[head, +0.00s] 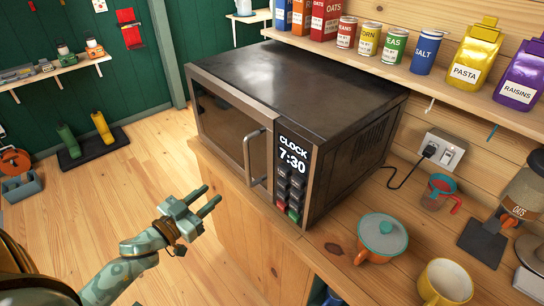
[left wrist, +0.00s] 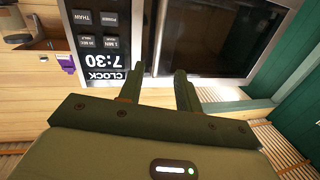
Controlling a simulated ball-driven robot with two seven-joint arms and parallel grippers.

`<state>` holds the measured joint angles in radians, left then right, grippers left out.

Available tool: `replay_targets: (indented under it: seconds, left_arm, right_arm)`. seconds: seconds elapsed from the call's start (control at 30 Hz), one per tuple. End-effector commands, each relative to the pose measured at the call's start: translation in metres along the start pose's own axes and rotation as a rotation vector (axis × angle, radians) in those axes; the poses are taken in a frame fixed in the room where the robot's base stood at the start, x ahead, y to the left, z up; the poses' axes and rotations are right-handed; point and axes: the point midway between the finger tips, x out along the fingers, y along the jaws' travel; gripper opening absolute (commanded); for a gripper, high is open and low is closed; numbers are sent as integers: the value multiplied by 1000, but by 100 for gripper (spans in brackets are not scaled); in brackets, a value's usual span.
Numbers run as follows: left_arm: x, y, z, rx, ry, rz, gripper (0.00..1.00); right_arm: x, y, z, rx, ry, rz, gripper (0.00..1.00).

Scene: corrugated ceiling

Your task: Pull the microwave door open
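The microwave (head: 300,80) is a dark box with a steel-framed front, standing on the wooden counter. Its door (head: 225,120) looks closed, flush with the front. The vertical bar handle (head: 248,160) is on the door's right side, next to the control panel (head: 290,180) reading 7:30. My left gripper (head: 211,196) is in front of the door, left of and below the handle, apart from it. Its two fingers are spread and nothing is between them. In the left wrist view the handle (left wrist: 159,35) appears upside down beyond the open fingers (left wrist: 157,86). My right gripper is not visible.
On the counter (head: 340,275), right of the microwave, stand a lidded orange pot (head: 381,237), a yellow mug (head: 445,284) and a red-handled measuring cup (head: 438,192). A shelf (head: 400,68) with cans and packets runs above. The floor (head: 130,185) before the door is clear.

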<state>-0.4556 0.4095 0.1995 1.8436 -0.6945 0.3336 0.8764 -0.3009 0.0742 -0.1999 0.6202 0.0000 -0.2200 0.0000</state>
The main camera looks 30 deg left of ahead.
Motion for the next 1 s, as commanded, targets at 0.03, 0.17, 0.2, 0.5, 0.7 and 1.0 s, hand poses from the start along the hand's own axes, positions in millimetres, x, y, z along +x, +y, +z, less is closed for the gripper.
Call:
replay_targets:
  seconds: [0.03,0.17,0.2,0.5,0.7,1.0]
  left_arm:
    - [-1,2,1,-31,1,8,34]
    - [3,3,0,-86,7,15,34]
    - [6,2,0,-89,7,14,34]
    - [70,3,-1,-87,9,13,34]
    - [119,4,0,-88,7,12,34]
    - [160,4,0,-90,5,13,34]
  right_arm:
    - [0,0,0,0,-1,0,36]
    - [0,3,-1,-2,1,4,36]
    - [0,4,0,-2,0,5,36]
    - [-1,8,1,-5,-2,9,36]
    - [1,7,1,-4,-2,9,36]
    - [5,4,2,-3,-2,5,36]
